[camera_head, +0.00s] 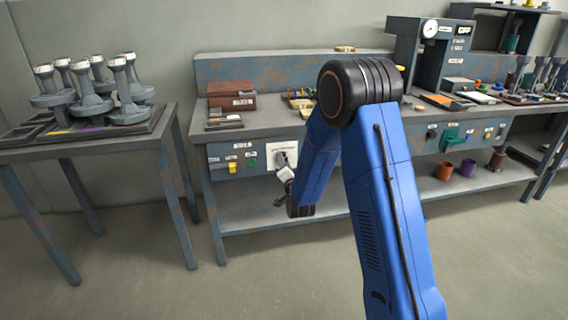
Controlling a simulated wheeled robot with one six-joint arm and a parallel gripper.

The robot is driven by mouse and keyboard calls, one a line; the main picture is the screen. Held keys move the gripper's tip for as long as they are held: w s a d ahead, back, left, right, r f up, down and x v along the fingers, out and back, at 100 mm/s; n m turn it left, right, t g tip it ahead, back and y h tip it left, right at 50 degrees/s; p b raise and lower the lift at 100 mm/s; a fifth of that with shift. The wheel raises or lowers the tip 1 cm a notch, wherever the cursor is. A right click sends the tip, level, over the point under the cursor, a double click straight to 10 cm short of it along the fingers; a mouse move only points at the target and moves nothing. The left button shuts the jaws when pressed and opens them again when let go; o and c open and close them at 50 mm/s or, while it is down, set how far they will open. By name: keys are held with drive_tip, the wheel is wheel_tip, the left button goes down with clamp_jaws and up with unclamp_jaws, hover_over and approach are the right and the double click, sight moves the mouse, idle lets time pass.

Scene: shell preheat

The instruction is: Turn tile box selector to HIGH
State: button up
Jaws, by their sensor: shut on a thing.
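My gripper (284,166) is at the front panel of the middle bench, in front of a white selector plate (276,147). It is shut on the small dark selector knob (282,158) at that plate. The knob is mostly hidden by the gripper, so its pointer and the HIGH mark cannot be read. A brown box (230,87) with a white label sits on the bench top above and to the left; I cannot tell whether it is the tile box.
The bench panel (216,157) also has yellow and green controls (251,160) left of my gripper. A side table (80,150) with several grey stands is at the left. A gauge press (418,55) stands at the right. The floor in front is clear.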

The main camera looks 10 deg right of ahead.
idle(0.5)
drive_tip(key=o, duration=1)
drive_tip(key=shift+o, duration=0.2)
drive_tip(key=shift+s, duration=0.1)
